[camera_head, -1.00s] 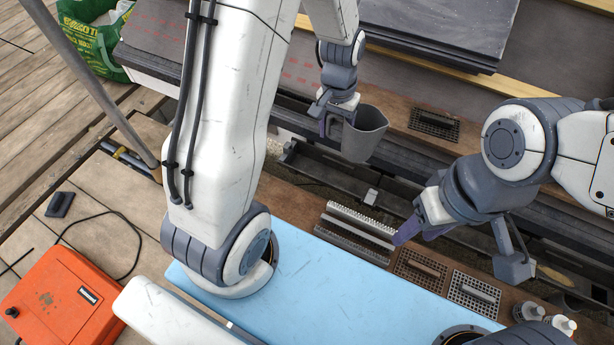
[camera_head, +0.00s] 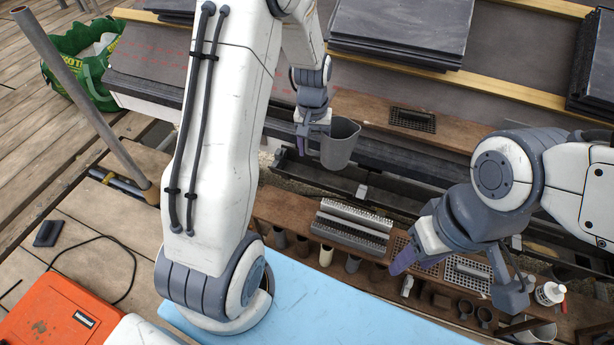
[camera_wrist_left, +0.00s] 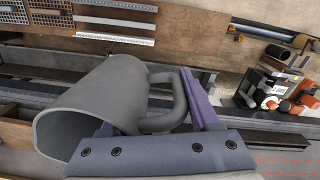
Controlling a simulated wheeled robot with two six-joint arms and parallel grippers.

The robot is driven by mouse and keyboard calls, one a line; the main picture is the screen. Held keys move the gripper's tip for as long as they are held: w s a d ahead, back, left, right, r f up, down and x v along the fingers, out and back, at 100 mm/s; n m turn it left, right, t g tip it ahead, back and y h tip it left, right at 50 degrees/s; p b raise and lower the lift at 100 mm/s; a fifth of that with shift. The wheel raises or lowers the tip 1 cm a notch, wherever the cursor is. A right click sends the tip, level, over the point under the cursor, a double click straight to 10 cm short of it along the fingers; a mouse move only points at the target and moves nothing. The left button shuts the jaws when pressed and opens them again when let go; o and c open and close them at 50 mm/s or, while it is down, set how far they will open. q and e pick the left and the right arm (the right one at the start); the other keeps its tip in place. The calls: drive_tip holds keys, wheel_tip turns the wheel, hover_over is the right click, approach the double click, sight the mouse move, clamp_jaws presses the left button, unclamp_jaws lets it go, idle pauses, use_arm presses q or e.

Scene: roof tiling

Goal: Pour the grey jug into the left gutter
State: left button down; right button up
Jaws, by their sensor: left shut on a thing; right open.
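The grey jug (camera_head: 340,146) is held by its handle in my left gripper (camera_head: 308,140), in the head view above the dark gutter. In the left wrist view the jug (camera_wrist_left: 95,105) lies across the picture with its mouth to the lower left, and the purple fingers (camera_wrist_left: 205,105) close on the handle. Its contents are hidden. The dark gutter (camera_head: 315,176) runs along the roof's lower edge, below the jug. My right gripper (camera_head: 412,250) is open and empty over the bench with the grates.
A wooden bench (camera_head: 290,212) holds grey comb strips (camera_head: 350,228), grates and several tubes. Dark slates (camera_head: 400,30) are stacked on the roof. A leaning pole (camera_head: 80,100), a green bag (camera_head: 80,65) and an orange case (camera_head: 65,300) are at the left.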

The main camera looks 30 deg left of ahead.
use_arm(q)
drive_tip(key=w+a+f+n+b, duration=0.2)
drive_tip(key=a+f+n, duration=0.4)
drive_tip(key=a, duration=0.5)
drive_tip(key=w+a+f+n+b, duration=0.2)
drive_tip(key=w+a+f+n, duration=0.2)
drive_tip(key=a+f+n, duration=0.3)
drive_tip(key=a+f, duration=0.3)
drive_tip(key=shift+w+a+f, duration=0.15)
drive_tip(key=shift+w+a, duration=0.25)
drive_tip(key=shift+y+b, duration=0.3)
